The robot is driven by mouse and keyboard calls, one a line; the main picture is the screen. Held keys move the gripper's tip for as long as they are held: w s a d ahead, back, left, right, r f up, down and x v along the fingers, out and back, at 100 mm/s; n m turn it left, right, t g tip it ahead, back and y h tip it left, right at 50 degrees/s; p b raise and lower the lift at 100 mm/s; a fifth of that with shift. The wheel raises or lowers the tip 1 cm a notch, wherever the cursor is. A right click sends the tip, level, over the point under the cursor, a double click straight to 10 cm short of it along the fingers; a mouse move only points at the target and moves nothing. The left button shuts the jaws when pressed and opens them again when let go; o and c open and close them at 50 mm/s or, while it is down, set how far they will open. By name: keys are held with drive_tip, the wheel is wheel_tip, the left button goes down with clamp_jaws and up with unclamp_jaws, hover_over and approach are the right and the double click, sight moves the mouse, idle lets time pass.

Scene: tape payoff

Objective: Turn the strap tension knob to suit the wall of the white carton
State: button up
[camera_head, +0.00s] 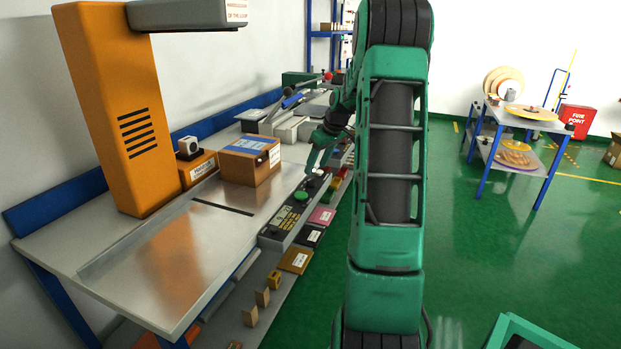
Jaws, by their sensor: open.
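My gripper (318,160) is open and points down over the far end of the dark control panel (285,215) on the bench's front edge. It looks empty; whether it touches anything is too small to tell. A round green button (301,196) shows on the panel, nearer than the gripper. I cannot make out the strap tension knob for sure; it may be behind the fingers. The only clear carton is brown with a blue top panel (250,160), standing upright on the bench left of the gripper. I see no clearly white carton.
A tall orange strapping column (117,105) with a grey overhead arm (188,13) rises at the left. A small orange box (197,169) stands beside the carton. The steel bench top (165,265) is clear in front. A blue-legged trolley (520,122) stands at right; green floor is open between.

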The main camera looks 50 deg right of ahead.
sight(312, 184)
drive_tip(key=shift+x, duration=3.05)
drive_tip(key=c, duration=1)
